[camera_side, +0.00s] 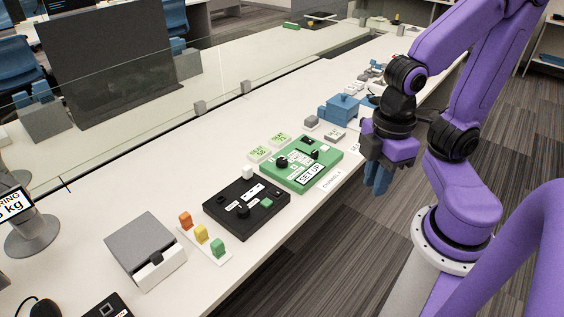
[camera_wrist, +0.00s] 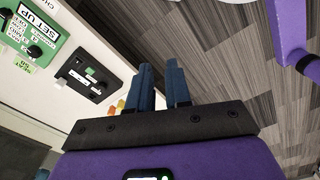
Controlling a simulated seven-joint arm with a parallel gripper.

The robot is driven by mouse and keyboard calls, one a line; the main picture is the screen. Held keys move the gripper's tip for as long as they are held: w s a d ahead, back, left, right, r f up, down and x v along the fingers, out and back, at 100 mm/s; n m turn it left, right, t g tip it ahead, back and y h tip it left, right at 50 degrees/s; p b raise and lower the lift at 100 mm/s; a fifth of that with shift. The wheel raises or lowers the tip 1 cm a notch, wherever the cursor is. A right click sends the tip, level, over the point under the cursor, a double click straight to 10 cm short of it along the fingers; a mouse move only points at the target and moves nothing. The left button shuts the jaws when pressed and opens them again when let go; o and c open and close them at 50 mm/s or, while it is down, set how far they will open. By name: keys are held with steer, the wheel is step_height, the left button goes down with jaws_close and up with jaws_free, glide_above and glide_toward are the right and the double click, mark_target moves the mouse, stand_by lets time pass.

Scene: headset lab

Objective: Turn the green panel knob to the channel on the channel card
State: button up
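The green panel (camera_side: 272,174) lies on the white bench, with a "SET UP" label and black knobs. One black knob (camera_side: 282,162) is on its left part and another (camera_side: 315,154) is farther right. The panel also shows at the upper left of the wrist view (camera_wrist: 58,43), with one knob (camera_wrist: 34,51). A white channel card (camera_side: 335,178) lies along the panel's front edge; its number is too small to read surely. My gripper (camera_side: 377,186) hangs past the bench's front edge, right of the panel, apart from it. In the wrist view its blue fingers (camera_wrist: 159,66) are apart and empty.
A black panel (camera_side: 222,216) with its own knob and buttons lies left of the green one. Two green-lit displays (camera_side: 259,154) stand behind. Orange, yellow and green pegs (camera_side: 201,233), a grey box (camera_side: 140,242) and a blue box (camera_side: 343,106) flank the panels.

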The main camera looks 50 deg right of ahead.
steer(key=o, duration=0.5)
steer(key=shift+w+a, duration=0.2)
steer(key=shift+w, duration=0.2)
steer(key=o, duration=0.3)
steer(key=w+a+m, duration=0.2)
steer(key=w, duration=0.8)
steer(key=shift+w+a+r+m, duration=0.25)
steer(key=shift+w+m, duration=0.05)
steer(key=shift+w, duration=0.05)
steer(key=m, duration=0.7)
glide_above(283, 160)
step_height(283, 160, down, 10)
step_height(283, 160, down, 17)
steer(key=shift+f, duration=0.1)
steer(key=c, duration=1)
